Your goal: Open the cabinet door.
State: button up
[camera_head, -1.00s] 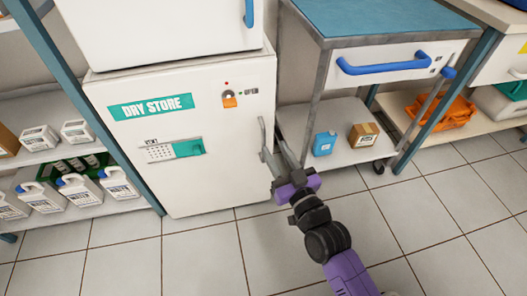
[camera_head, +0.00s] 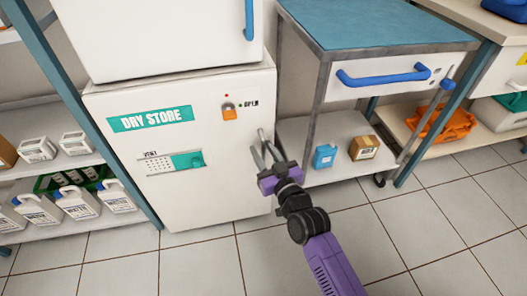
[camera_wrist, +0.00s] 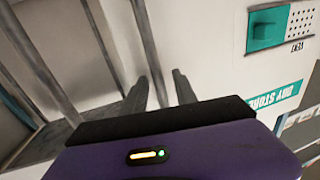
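The white cabinet (camera_head: 215,190) marked DRY STORE stands left of centre in the head view, its front door closed. A thin grey upright bar, which looks like its handle (camera_wrist: 150,40), runs by the door's edge in the wrist view. My gripper (camera_head: 262,150) is at the cabinet's right front edge, below the padlock label. Its fingers (camera_wrist: 159,92) are apart, and the bar's end shows in the gap between them. I cannot tell whether they touch it. The cabinet front (camera_wrist: 290,65) appears upside down at the right of the wrist view.
Shelves with white jugs (camera_head: 78,202) stand left. The tiled floor (camera_head: 190,262) in front is clear.

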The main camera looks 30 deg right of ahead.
grip_shut()
dwell(1.4)
